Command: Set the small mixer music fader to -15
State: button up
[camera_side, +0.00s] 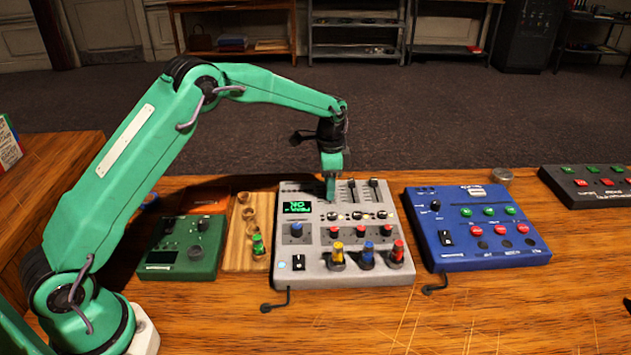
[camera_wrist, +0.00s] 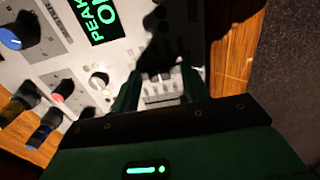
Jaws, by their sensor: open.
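The small mixer (camera_side: 343,270) is a light grey console in the middle of the desk, with a green display (camera_side: 297,207) reading "PEAK OK". Its faders are in the upper right part; two black fader caps (camera_side: 363,184) show right of my gripper in the side view. My gripper (camera_side: 331,192) points down over the leftmost fader slot and hides it there. In the wrist view my gripper (camera_wrist: 158,88) is open, its green fingers on either side of a pale, partly shadowed fader area. I cannot read the scale or tell which fader is the music one.
Several coloured knobs (camera_side: 366,257) stand on the mixer's front half. A green box (camera_side: 183,247) and a wooden strip with knobs (camera_side: 246,240) lie left, a blue console (camera_side: 478,228) right. A black panel (camera_side: 592,185) and a round metal tin (camera_side: 502,177) are farther right.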

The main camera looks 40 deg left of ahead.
notch_tip(320, 180, up, 7)
jog(key=shift+f, duration=0.1)
jog(key=shift+r, duration=0.5)
jog(key=shift+r, duration=0.1)
dwell(0.3)
